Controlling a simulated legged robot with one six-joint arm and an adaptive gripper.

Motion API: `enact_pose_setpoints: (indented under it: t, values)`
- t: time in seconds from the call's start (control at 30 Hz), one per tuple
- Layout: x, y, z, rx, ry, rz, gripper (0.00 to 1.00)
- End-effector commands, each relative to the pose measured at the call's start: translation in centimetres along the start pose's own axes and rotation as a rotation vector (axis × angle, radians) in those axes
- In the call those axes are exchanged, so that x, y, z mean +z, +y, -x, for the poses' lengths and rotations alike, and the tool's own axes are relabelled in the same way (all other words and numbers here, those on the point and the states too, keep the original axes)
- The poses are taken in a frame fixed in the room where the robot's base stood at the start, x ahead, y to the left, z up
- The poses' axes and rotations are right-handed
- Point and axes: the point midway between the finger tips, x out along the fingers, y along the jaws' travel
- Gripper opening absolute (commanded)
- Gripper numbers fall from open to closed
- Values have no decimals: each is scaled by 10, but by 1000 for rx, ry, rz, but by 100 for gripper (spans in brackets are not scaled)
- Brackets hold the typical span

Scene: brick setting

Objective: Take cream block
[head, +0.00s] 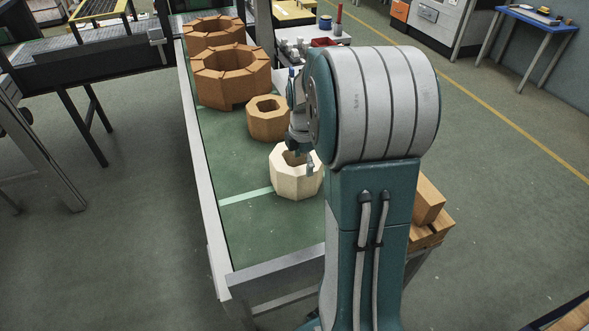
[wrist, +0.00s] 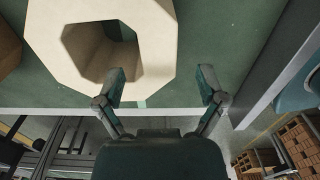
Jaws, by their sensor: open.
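The cream block (head: 291,184) is a hollow eight-sided ring on the green table in the head view, with a wide central hole. In the wrist view the cream block (wrist: 158,45) fills the upper left. My gripper (wrist: 161,75) is open and empty. One finger overlaps the lower right edge of the hole in the picture; the other is right of the block's outer side, so part of the ring's wall shows between them. I cannot tell whether any finger touches it. In the head view my gripper (head: 305,165) is at the block, partly hidden by my arm.
Behind the cream block on the green table (head: 235,235) are a small brown ring (head: 267,127) and larger brown rings (head: 225,87). A pale rail (head: 203,190) edges the table. The near end of the table is clear. Bricks (head: 427,202) are stacked right of my arm.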

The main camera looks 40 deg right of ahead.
Motion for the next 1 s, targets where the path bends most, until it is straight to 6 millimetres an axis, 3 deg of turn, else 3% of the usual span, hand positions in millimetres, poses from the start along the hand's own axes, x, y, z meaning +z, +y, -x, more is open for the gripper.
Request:
enact_pose_setpoints:
  t: [0.5, 0.83, 0.87, 1.0]
  values:
    - [0, 0, -64, -2, 0, -2, 90]
    - [1, 1, -73, 2, 0, -2, 90]
    - [1, 1, -73, 2, 0, -2, 81]
    - [1, 1, -72, 2, 0, -3, 19]
